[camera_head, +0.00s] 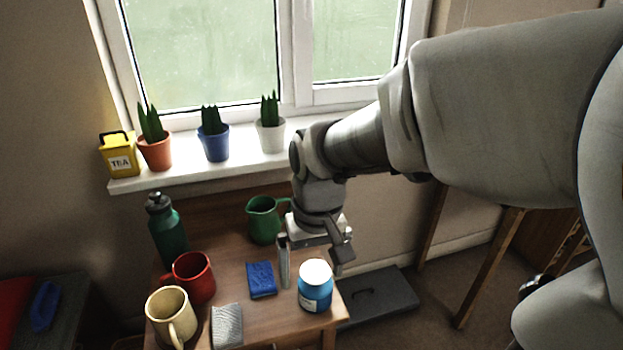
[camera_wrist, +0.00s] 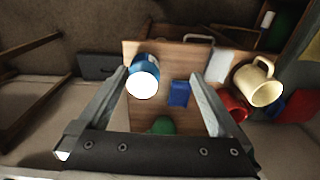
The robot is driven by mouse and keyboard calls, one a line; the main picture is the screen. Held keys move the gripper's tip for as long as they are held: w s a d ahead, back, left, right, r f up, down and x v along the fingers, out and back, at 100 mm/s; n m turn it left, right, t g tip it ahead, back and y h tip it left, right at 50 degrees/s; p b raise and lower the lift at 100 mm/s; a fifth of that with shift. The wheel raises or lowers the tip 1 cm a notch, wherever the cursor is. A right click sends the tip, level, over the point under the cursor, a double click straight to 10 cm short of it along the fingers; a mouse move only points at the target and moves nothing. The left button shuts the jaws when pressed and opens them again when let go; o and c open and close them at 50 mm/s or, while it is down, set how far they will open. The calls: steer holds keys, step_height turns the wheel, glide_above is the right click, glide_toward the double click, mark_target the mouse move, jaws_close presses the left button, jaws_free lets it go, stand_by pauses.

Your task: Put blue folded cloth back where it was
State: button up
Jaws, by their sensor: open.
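The blue folded cloth (camera_head: 261,279) lies flat on the wooden table, between the red mug and the blue jar with a white lid (camera_head: 315,287). It also shows in the wrist view (camera_wrist: 179,94), between my two fingers but well beyond them. My gripper (camera_head: 312,270) is open and empty, above the table at the right of the cloth and close to the blue jar in the head view. In the wrist view (camera_wrist: 160,86) its fingers are spread wide, with the jar near the left finger.
The wooden table (camera_head: 235,262) also holds a red mug (camera_head: 194,277), a cream mug (camera_head: 171,316), a grey cloth (camera_head: 227,325), a dark green bottle (camera_head: 167,230) and a green jug (camera_head: 264,220). Potted plants and a yellow tea tin (camera_head: 119,156) stand on the windowsill (camera_head: 190,174).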

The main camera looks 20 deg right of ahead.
steer(key=s+d+r+t, duration=0.2)
steer(key=s+r+t, duration=0.3)
steer(key=s+r, duration=0.2)
steer(key=shift+s+r, duration=0.2)
steer(key=shift+r, duration=0.75)
step_height(320, 180, up, 20)
steer(key=p, duration=1.9)
steer(key=shift+p, duration=0.4)
steer(key=shift+f, duration=0.1)
